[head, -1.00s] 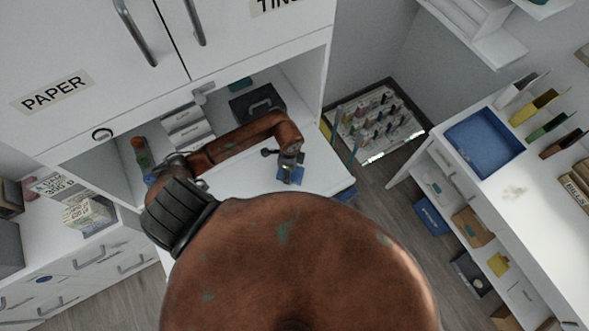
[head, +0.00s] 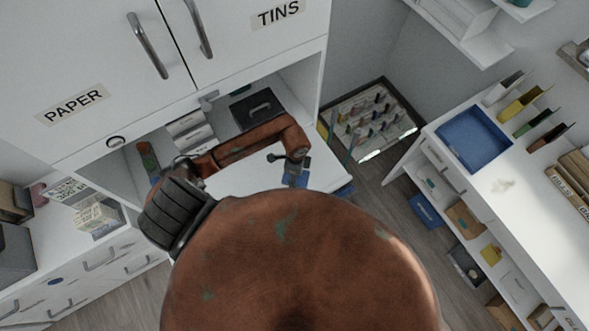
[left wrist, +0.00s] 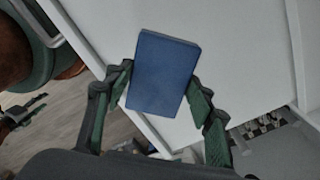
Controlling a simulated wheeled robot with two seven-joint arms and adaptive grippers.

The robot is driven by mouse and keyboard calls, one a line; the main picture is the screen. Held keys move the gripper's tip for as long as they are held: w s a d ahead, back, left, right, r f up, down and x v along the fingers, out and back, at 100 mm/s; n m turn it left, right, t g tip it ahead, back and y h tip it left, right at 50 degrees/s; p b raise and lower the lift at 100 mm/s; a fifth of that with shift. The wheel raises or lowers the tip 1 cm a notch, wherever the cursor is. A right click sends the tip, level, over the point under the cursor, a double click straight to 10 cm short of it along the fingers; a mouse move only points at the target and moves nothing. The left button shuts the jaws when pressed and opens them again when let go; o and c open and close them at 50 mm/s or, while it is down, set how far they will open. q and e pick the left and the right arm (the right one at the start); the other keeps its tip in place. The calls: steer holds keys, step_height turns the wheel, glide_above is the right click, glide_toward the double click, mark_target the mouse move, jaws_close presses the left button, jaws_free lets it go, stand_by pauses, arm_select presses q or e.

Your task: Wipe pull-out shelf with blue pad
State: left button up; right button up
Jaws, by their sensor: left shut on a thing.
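The blue pad (head: 297,178) is at the tip of my left gripper (head: 291,163), over the right part of the white pull-out shelf (head: 245,181). In the left wrist view the pad (left wrist: 162,75) is a flat blue block between the two green-lined fingers of the gripper (left wrist: 161,88), which are shut on it. White shelf surface (left wrist: 240,50) lies behind it. I cannot tell whether the pad touches the shelf. My arm hides much of the shelf's front and left part.
A black box (head: 254,108) and white drawer units (head: 190,130) stand at the back of the recess. A bottle (head: 148,158) stands at the left, partly hidden. The cabinet doors marked PAPER (head: 72,103) and TINS (head: 278,13) overhang. A desk with a blue tray (head: 473,138) is at right.

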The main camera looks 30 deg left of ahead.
arm_select(q)
steer(key=shift+r+p, duration=1.05)
steer(key=shift+r, duration=0.45)
